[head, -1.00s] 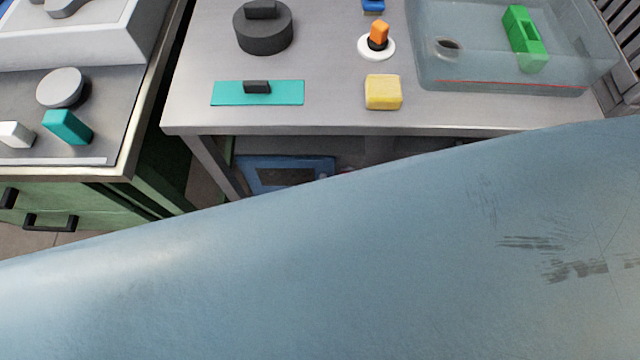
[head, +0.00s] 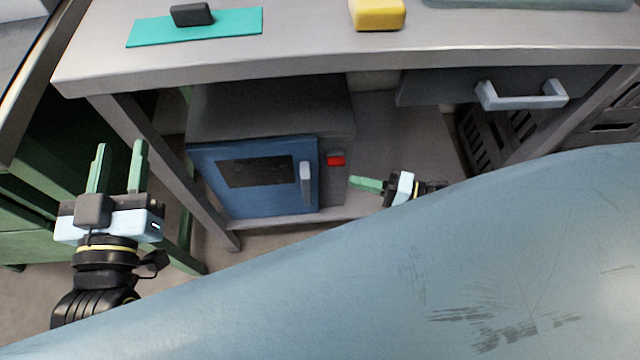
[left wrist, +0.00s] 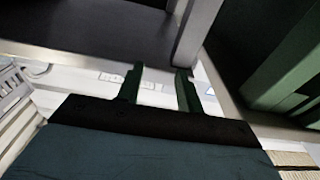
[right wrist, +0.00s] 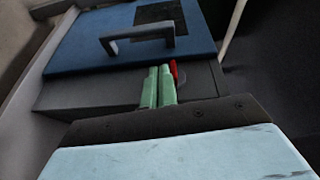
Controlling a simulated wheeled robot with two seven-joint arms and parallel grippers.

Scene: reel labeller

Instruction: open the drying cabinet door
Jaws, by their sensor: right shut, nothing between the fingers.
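The drying cabinet (head: 270,110) stands on a low shelf under the table. Its blue door (head: 228,198) has a dark window and a grey upright handle (head: 306,184) at its right side, and the door looks shut. My right gripper (head: 354,183) is right of the door and handle, its green fingers pointing left. In the right wrist view the fingers (right wrist: 158,88) are together and empty, apart from the handle (right wrist: 137,38). My left gripper (head: 118,155) is open and empty, left of the table leg; its two fingers (left wrist: 160,85) are apart in the left wrist view.
The metal table (head: 300,40) overhangs the cabinet. A drawer handle (head: 522,95) juts out at upper right. A table leg (head: 165,170) stands between my left gripper and the cabinet. Dark crates stand at right.

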